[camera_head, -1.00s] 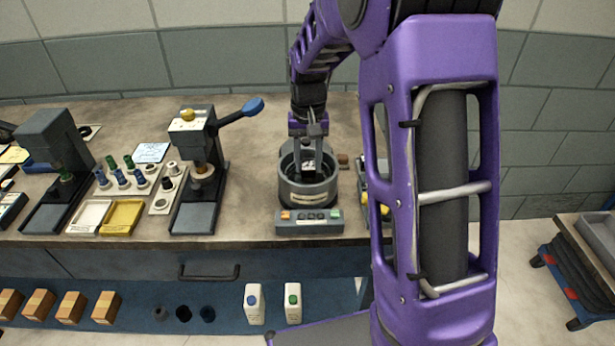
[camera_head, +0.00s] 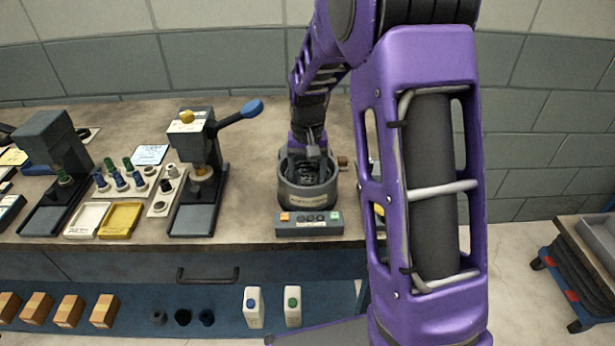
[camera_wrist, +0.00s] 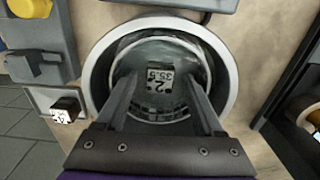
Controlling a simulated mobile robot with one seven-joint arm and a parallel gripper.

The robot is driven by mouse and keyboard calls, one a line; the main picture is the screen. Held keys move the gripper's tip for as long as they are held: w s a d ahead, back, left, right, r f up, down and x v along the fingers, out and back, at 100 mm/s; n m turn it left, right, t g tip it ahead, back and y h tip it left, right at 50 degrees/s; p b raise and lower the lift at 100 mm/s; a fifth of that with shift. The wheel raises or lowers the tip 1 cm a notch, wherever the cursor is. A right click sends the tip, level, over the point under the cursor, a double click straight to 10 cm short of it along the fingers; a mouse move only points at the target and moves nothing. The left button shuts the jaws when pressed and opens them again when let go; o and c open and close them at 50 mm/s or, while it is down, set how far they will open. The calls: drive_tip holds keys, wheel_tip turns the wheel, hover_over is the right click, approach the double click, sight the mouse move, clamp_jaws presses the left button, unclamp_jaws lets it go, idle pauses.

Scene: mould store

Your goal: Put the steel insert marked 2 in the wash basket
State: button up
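The steel insert marked 2 (camera_wrist: 158,80) lies inside the round tub (camera_wrist: 228,75), its face reading 2 and 35.5 in the wrist view. The wash basket (camera_wrist: 158,112) shows as dark mesh inside the tub, under and around the insert. My gripper (camera_wrist: 159,78) is open above it, one finger on each side of the insert with gaps between. In the head view my gripper (camera_head: 308,155) is over the tub (camera_head: 307,193), and the insert cannot be made out there.
A small marked block (camera_wrist: 66,109) sits on a pale pad beside the tub. A press with a blue lever (camera_head: 203,170) stands left of the tub, with a peg rack (camera_head: 125,180) and a yellow tray (camera_head: 120,218) further left. A control panel (camera_head: 309,223) fronts the tub.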

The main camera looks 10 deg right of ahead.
sight(307, 181)
wheel_tip(307, 181, up, 12)
drive_tip(key=p, duration=0.1)
drive_tip(key=shift+r, duration=0.2)
idle(0.3)
